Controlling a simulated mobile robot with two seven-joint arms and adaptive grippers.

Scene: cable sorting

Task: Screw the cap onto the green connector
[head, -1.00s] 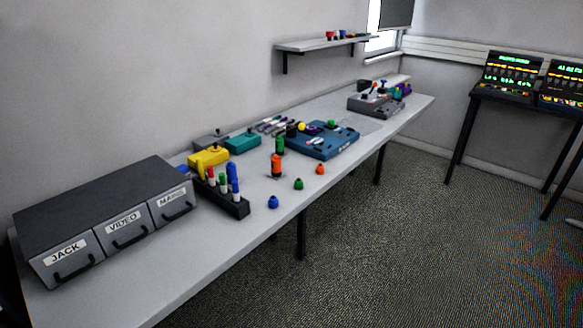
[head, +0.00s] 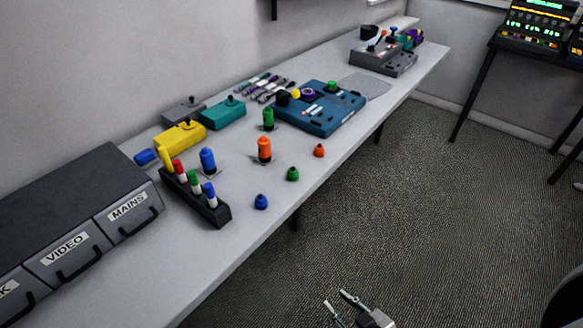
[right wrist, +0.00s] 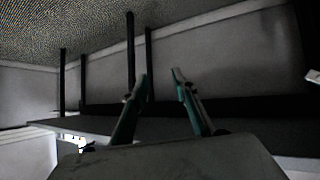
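The green connector (head: 268,119) stands upright on the table, behind the orange connector (head: 264,149). A small green cap (head: 292,174) sits on the table nearer the front edge, between a blue cap (head: 261,202) and an orange cap (head: 319,150). My right gripper (head: 338,303) is at the bottom of the head view, over the floor in front of the table and well apart from the caps. In the right wrist view its two fingers (right wrist: 160,90) are spread with nothing between them. My left gripper is out of view.
A blue connector (head: 207,161) stands beside a black rack (head: 205,203) of coloured pieces. Labelled drawers (head: 66,253) fill the near left. A blue device (head: 322,112) and yellow box (head: 182,137) stand toward the back. The table front around the caps is clear.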

